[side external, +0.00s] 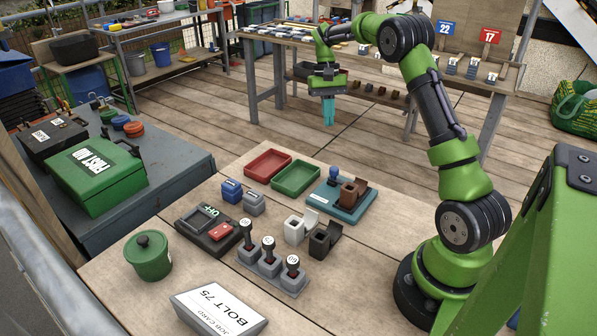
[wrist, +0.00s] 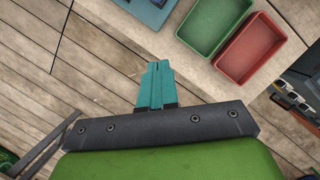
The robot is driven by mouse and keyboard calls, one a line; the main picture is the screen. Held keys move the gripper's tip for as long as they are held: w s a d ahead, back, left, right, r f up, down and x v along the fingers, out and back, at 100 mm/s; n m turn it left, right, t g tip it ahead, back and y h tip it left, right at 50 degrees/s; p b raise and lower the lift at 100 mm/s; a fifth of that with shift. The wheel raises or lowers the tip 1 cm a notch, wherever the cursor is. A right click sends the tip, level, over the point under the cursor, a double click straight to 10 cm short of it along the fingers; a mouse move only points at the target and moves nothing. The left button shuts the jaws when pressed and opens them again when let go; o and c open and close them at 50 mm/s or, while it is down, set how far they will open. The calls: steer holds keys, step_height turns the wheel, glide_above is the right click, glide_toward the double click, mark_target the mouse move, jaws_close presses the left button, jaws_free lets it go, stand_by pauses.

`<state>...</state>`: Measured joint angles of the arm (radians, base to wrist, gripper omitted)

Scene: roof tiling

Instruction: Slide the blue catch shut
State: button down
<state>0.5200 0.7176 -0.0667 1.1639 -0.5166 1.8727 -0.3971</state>
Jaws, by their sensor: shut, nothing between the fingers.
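My gripper (side external: 328,121) hangs in the air beyond the far edge of the bench, high above the wooden floor. Its teal fingers are shut and empty, and they also show in the wrist view (wrist: 155,68). A small blue block (side external: 232,190) sits on the bench left of the trays, beside a similar grey block (side external: 253,203). I cannot tell which blue part is the catch. My gripper touches none of these.
A red tray (side external: 268,162) and a green tray (side external: 296,178) lie on the bench (side external: 190,271).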

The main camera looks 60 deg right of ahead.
steer(key=shift+w+r+y, duration=0.15)
steer(key=shift+r+y, duration=0.05)
steer(key=shift+r, duration=0.4)
steer(key=shift+w+r+y, duration=0.15)
steer(key=shift+r+y, duration=0.05)
steer(key=shift+r, duration=0.35)
steer(key=s+a+f, duration=0.1)
steer(key=f, duration=0.2)
steer(key=s+a+f, duration=0.2)
steer(key=f, duration=0.1)
steer(key=s+a+f, duration=0.1)
steer(key=f, duration=0.2)
steer(key=shift+s+a+f, duration=0.15)
steer(key=shift+a+f, duration=0.1)
steer(key=shift+s+a+f, duration=0.1)
steer(key=shift+s+a, duration=0.35)
